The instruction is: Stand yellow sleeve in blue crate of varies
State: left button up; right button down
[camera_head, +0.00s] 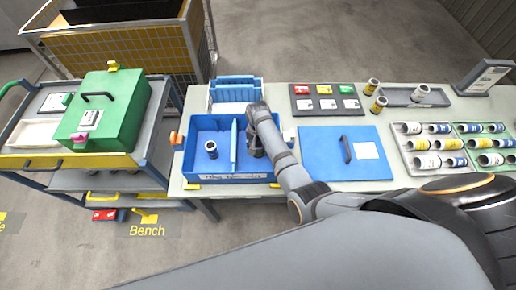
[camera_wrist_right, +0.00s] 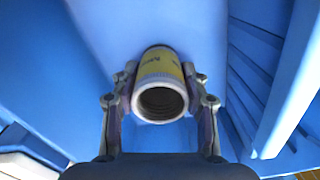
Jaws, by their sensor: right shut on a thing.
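The blue crate (camera_head: 232,177) stands on the bench with a divider (camera_head: 234,142) splitting it into left and right compartments. A dark-banded sleeve (camera_head: 211,150) stands in the left compartment. My right gripper (camera_head: 257,149) reaches down into the right compartment. In the right wrist view my right gripper (camera_wrist_right: 160,88) is shut on the yellow sleeve (camera_wrist_right: 161,64), whose open white end faces the camera. The sleeve lies roughly along the gripper's reach, among blue crate surfaces. I cannot tell whether its far end touches the floor. My left gripper is not in view.
A blue lid (camera_head: 330,165) with a handle lies right of the crate. A smaller blue bin (camera_head: 235,84) is behind the crate. A green box (camera_head: 115,98) sits on a cart at left.

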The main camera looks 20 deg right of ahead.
jog(key=c, duration=0.7)
grip_release()
jog(key=shift+f, duration=0.1)
notch_tip(320, 180, up, 7)
jog(key=p, duration=0.7)
jog(key=shift+r, duration=2.65)
